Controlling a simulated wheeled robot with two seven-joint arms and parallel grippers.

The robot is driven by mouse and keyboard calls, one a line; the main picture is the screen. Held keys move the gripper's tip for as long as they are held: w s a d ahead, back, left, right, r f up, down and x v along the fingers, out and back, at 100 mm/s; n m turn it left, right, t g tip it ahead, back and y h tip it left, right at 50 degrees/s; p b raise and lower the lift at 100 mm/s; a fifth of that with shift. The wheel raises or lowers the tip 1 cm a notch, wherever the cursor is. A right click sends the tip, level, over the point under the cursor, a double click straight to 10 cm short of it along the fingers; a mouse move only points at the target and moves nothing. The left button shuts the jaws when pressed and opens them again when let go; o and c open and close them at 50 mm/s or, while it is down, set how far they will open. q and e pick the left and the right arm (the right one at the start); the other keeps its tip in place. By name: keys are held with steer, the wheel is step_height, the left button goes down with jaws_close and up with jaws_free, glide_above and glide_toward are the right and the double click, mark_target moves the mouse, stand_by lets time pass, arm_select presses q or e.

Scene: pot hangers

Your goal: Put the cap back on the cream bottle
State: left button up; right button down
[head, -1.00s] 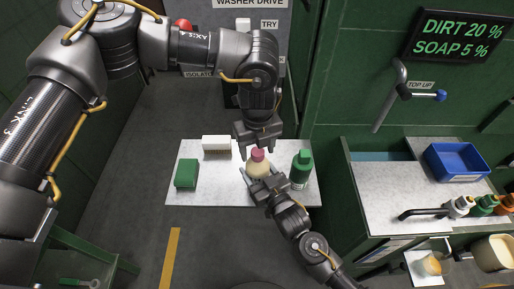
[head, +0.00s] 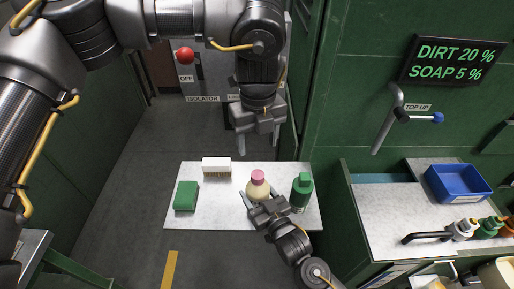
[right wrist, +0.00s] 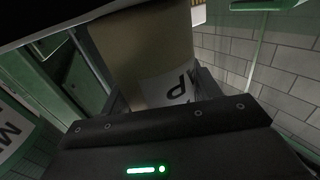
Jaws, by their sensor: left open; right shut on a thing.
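The cream bottle (head: 258,191) stands upright on the light table, with the pink cap (head: 258,176) on its top. The cap looks level, but I cannot tell how tightly it sits. My right gripper (head: 262,205) is shut on the bottle's body from the near side. In the right wrist view the bottle (right wrist: 140,45) fills the space between the fingers, with part of a white lettered label showing. My left gripper (head: 258,146) is open and empty, pointing down above and behind the bottle, clear of the cap.
On the table (head: 222,217) are a green bottle (head: 302,191) close right of the cream bottle, a white brush (head: 216,167) and a green block (head: 186,196) at left. A counter with a blue tray (head: 458,184) is at right. The table's front left is clear.

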steer(key=shift+c, duration=1.3)
jaws_free()
steer(key=b+v, duration=0.1)
steer(key=v, duration=0.8)
steer(key=shift+f+b, duration=0.1)
steer(key=shift+b, duration=0.2)
steer(key=shift+v, duration=0.9)
